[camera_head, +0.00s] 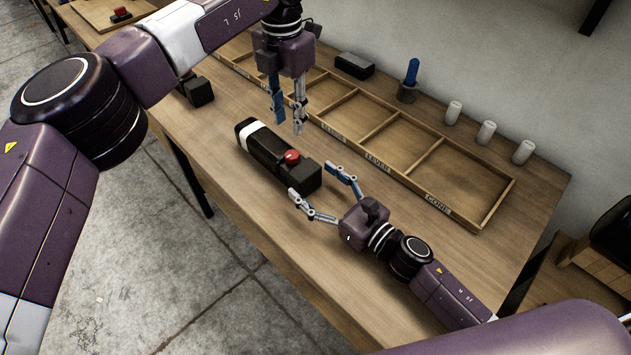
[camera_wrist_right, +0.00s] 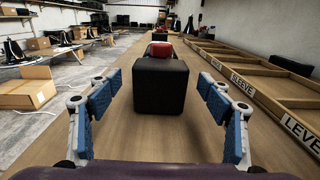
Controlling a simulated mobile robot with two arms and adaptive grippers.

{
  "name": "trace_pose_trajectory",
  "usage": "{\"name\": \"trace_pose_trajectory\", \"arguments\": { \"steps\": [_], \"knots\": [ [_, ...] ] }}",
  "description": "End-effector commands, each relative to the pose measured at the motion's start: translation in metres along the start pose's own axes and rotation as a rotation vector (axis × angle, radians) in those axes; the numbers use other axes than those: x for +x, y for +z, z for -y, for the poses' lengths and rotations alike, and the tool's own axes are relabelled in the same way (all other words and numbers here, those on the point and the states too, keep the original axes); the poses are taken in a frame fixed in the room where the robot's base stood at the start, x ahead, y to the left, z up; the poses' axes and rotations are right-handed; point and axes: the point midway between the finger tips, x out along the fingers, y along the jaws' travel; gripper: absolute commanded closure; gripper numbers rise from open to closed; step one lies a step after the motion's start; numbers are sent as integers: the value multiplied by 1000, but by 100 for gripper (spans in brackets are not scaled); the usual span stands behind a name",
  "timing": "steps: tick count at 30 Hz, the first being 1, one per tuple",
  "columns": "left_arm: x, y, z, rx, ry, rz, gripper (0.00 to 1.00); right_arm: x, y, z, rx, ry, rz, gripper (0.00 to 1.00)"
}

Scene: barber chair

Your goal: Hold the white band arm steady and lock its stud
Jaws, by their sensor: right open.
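The white band arm (camera_head: 264,147) is a black bar lying on the table, with a white band (camera_head: 251,132) near its far left end. A red stud (camera_head: 292,156) sits on top near its thicker block end (camera_head: 308,178). In the right wrist view the block end (camera_wrist_right: 160,86) stands straight ahead, with the red stud (camera_wrist_right: 162,50) behind it. My right gripper (camera_head: 314,181) is open, its fingers spread to either side of the block end; no contact is visible. My left gripper (camera_head: 288,122) points down beyond the bar, fingers apart and empty.
A wooden tray (camera_head: 470,222) with labelled compartments lies along the back. Behind it stand three white cylinders (camera_head: 487,132), a blue-topped piece (camera_head: 412,72) and a black box (camera_head: 354,65). A black block (camera_head: 198,91) sits at the left. The front table strip is clear.

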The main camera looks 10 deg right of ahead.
Motion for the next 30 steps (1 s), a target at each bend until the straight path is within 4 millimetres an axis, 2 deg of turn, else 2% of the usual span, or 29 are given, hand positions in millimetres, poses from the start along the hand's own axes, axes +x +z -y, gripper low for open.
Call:
{"name": "trace_pose_trajectory", "arguments": {
  "steps": [3, 21, 22, 27, 30],
  "knots": [
    [0, 0, 0, 0, 0, 0, 71, 0, 0, 0, 0, 0, 0, 28],
    [0, 0, 0, 0, 0, 0, 71, 0, 0, 0, -1, 0, 0, 94],
    [0, 0, 0, 0, 0, 0, 71, 0, 0, 0, -1, 0, 0, 48],
    [0, 0, 0, 0, 0, 0, 71, 0, 0, 0, -1, 0, 0, 29],
    [0, 0, 0, 0, 0, 0, 71, 0, 0, 0, -1, 0, 0, 28]
  ]
}}
